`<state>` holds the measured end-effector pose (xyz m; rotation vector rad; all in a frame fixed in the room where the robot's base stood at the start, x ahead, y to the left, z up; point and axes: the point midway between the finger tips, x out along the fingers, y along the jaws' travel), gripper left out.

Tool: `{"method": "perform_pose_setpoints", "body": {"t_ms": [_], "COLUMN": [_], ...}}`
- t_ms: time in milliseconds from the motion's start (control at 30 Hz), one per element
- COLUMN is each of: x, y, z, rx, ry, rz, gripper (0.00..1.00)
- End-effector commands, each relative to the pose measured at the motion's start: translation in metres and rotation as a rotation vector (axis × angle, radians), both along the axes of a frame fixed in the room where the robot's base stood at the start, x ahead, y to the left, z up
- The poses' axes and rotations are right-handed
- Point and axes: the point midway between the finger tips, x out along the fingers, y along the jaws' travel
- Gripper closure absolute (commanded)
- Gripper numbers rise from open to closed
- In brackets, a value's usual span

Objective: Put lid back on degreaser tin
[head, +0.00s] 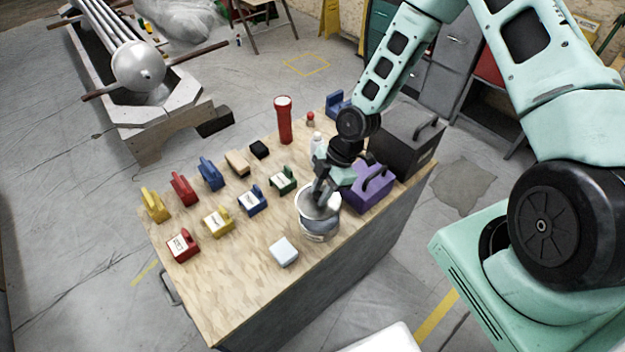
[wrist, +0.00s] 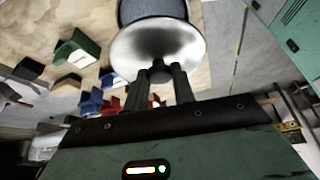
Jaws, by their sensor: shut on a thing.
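The degreaser tin (head: 319,230) stands near the table's front edge, light with a blue-grey band. Its silver lid (head: 310,208) is at the top of the tin, looking tilted. I cannot tell whether it is seated. My gripper (head: 320,188) is above the tin, with its fingers shut on the lid. In the wrist view, the fingers (wrist: 160,76) close on the middle of the round lid (wrist: 158,52). The tin's dark grey-blue side (wrist: 150,9) shows beyond the lid at the top of that view.
Several coloured blocks with handles stand left on the wooden table (head: 235,290). A purple box (head: 368,190) and black toolbox (head: 405,140) stand close right of the tin. A white bottle (head: 317,143) and red flashlight (head: 284,120) are behind; a pale block (head: 284,251) lies in front.

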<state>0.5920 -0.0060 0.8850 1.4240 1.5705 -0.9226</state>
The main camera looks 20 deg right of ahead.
Motion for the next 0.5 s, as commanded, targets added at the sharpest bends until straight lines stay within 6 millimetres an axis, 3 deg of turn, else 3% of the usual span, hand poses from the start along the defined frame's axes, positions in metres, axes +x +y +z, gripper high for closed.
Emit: {"method": "perform_pose_setpoints", "body": {"t_ms": [267, 500], "x": [-0.001, -0.001], "y": [-0.001, -0.001], "z": [-0.009, -0.029], "rx": [0.0, 0.0], "ry": [0.0, 0.0], "rz": [0.004, 0.004], "gripper": [0.96, 0.96]}}
